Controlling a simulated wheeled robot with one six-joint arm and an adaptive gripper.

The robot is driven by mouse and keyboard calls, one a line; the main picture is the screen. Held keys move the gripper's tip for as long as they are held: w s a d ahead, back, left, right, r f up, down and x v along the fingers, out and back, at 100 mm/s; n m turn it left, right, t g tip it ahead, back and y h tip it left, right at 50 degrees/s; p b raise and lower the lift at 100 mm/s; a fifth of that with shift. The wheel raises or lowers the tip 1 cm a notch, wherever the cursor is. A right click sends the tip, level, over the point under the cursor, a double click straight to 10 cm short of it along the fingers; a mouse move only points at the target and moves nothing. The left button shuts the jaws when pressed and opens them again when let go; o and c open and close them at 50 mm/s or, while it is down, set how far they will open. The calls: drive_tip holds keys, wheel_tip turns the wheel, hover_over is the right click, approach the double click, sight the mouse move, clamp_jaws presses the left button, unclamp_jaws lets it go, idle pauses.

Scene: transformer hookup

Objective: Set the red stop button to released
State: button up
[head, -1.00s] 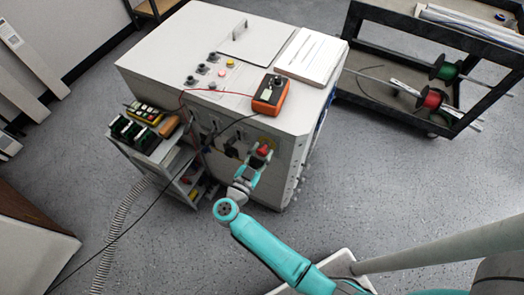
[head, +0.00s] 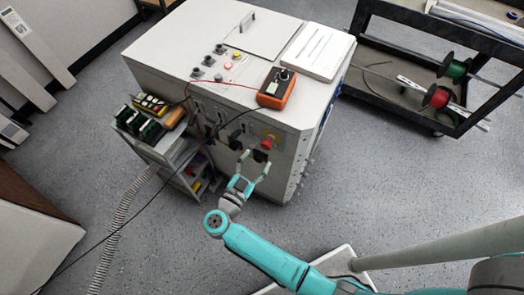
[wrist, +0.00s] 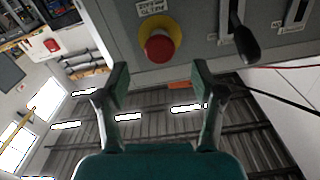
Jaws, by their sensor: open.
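The red stop button (head: 267,143) sits on a yellow round base on the front face of the light grey cabinet (head: 215,62). In the wrist view the button (wrist: 159,43) and its yellow ring are close, just beyond and above the fingertips, with a small label beside them. I cannot tell from its shape whether it is pressed or released. My gripper (head: 252,167) is open and empty, in front of the cabinet and below left of the button. In the wrist view its two fingers (wrist: 160,80) are spread wide, with the button apart from both.
A black lever handle (wrist: 245,42) sticks out beside the button. An orange meter (head: 276,88) with leads lies on the cabinet top. A small cart (head: 160,150) with tools stands left, a dark rack (head: 440,40) with spools right. The floor in front is open.

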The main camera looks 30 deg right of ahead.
drive_tip(key=shift+v, duration=2.9)
